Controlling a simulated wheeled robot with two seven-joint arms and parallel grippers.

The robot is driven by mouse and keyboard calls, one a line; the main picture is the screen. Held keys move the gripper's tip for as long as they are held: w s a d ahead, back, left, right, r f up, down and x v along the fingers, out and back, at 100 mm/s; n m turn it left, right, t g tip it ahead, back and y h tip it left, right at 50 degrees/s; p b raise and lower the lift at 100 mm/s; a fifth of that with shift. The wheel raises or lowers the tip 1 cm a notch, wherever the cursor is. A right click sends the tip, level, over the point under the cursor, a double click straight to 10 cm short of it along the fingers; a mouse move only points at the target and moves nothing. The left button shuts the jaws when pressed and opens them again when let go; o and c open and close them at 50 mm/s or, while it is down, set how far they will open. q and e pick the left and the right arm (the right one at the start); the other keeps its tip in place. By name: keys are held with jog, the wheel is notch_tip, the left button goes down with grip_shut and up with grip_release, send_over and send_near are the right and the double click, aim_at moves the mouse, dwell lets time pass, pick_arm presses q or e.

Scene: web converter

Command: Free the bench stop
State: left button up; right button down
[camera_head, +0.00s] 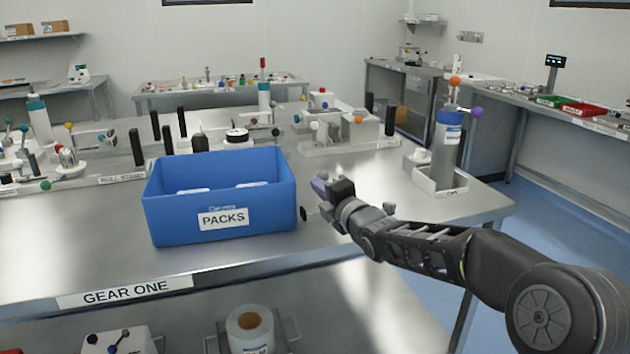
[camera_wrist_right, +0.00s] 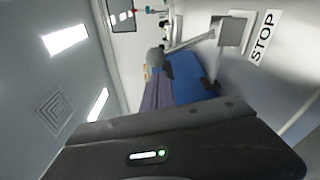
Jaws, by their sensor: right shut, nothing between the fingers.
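The bench stop shows in the wrist view as a grey block (camera_wrist_right: 231,34) with a thin rod ending in a dark rounded knob (camera_wrist_right: 156,58). A white STOP label (camera_wrist_right: 263,38) lies beside the block. In the head view a small dark knob (camera_head: 303,213) shows just right of the blue bin; the rest there is hidden by my right arm. My right gripper (camera_head: 329,188) is shut and empty, just above and right of that knob; its purple-grey fingers (camera_wrist_right: 158,92) show in the wrist view near the knob. I cannot tell whether they touch. My left gripper is out of view.
A blue bin (camera_head: 220,219) labelled PACKS stands close left of my right gripper. A bottle in a white holder (camera_head: 442,185) stands at the bench's right. Fixtures line the back. The bench's front left (camera_head: 90,240) is clear.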

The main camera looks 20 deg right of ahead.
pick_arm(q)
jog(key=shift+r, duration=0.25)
pick_arm(e)
jog(key=shift+x, duration=1.2)
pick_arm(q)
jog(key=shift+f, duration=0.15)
